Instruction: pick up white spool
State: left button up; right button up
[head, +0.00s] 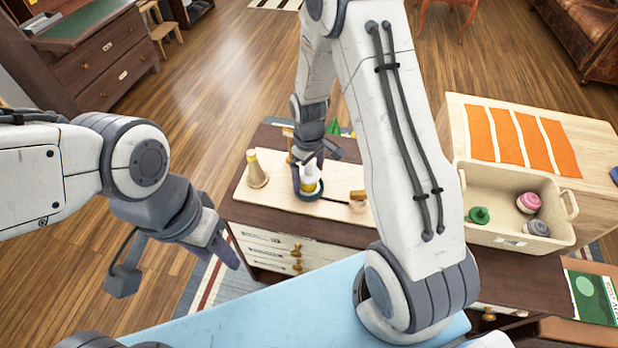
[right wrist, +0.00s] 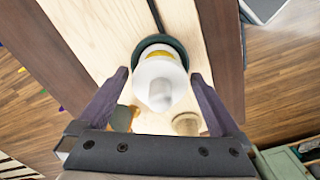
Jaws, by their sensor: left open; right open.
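The white spool (head: 311,171) stands on the pale board on the dresser, with yellow on its lower part. In the right wrist view, the spool (right wrist: 158,82) is seen from above, with its dark green base (right wrist: 170,43) behind it. My right gripper (head: 310,180) reaches down over the spool; in the right wrist view its open fingers (right wrist: 160,76) lie on either side, with gaps showing between them and the spool. My left gripper (head: 226,250) is open and empty, off to the left beyond the dresser's front edge.
A cream spool (head: 257,170) stands left on the board, and a small brown item (head: 357,200) lies to the right.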

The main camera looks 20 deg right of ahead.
jog(key=shift+c, duration=0.3)
jog(key=c, duration=1.3)
jog(key=shift+r, duration=0.15)
